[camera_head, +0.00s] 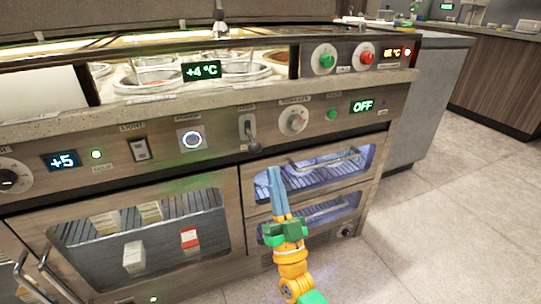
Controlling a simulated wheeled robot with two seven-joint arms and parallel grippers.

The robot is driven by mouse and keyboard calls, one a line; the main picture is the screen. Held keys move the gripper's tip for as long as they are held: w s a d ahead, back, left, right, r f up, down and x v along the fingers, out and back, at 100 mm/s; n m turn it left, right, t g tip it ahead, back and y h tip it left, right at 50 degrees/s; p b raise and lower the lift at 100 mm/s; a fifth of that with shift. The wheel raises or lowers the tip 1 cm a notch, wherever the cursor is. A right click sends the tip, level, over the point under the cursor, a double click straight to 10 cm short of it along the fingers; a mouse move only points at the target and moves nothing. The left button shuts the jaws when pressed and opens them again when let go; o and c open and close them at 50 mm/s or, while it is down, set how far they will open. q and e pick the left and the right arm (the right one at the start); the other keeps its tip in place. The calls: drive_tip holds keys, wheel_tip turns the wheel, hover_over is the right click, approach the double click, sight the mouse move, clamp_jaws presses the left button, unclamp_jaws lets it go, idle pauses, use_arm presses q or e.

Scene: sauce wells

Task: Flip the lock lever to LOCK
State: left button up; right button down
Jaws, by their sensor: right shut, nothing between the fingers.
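The lock lever (251,134) sits on a pale upright plate in the middle of the front control panel. Its dark handle points down, tilted slightly right, with the knob at the plate's lower end. A small label is above it, too small to read. My right gripper (274,172) comes up from below with its blue fingers shut and empty. Its fingertips are below and a little right of the lever's knob, apart from it in the picture, in front of the upper drawer. My left gripper is not in view.
A dial (292,121) and a green button (331,114) are right of the lever. A drawer handle (325,159) sticks out below right. Floor at right is clear.

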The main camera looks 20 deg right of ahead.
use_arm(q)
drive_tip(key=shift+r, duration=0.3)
use_arm(e)
drive_tip(key=v, duration=0.2)
drive_tip(key=shift+s+f, duration=0.15)
drive_tip(key=shift+f, duration=0.15)
